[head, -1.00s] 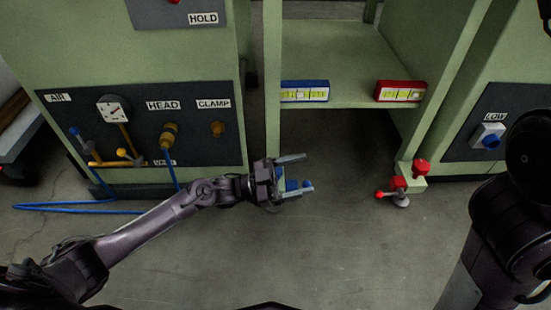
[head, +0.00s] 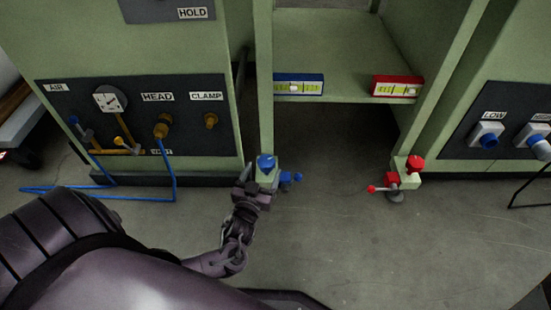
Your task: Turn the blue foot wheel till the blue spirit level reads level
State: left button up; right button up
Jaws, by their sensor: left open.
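The blue spirit level (head: 298,84) sits at the left front edge of the shelf; its bubble is too small to read surely. The blue foot wheel (head: 266,162) is a blue knob at the bottom of the left shelf post, with a small blue ball handle (head: 298,177) sticking out right. My left gripper (head: 257,180) is open at this foot, overlapping it in the picture. Its fingers are partly lost against the foot, and I cannot tell if they touch the wheel. My right gripper is out of view.
A red spirit level (head: 397,86) sits on the shelf's right, above a red foot wheel (head: 414,163) on the right post. A panel with a gauge (head: 110,99) and a blue hose (head: 100,197) stands left. The floor between the feet is clear.

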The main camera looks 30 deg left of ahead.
aim_at(268, 158)
pick_arm(q)
jog(key=b+x, duration=0.2)
jog(key=x, duration=0.3)
jog(key=shift+w+f+b, duration=0.1)
jog(key=shift+w+b, duration=0.05)
jog(key=shift+b, duration=0.2)
jog(key=shift+w+a, duration=0.15)
jog(key=shift+w, duration=0.3)
jog(key=shift+c, duration=0.3)
jog(key=c, duration=0.9)
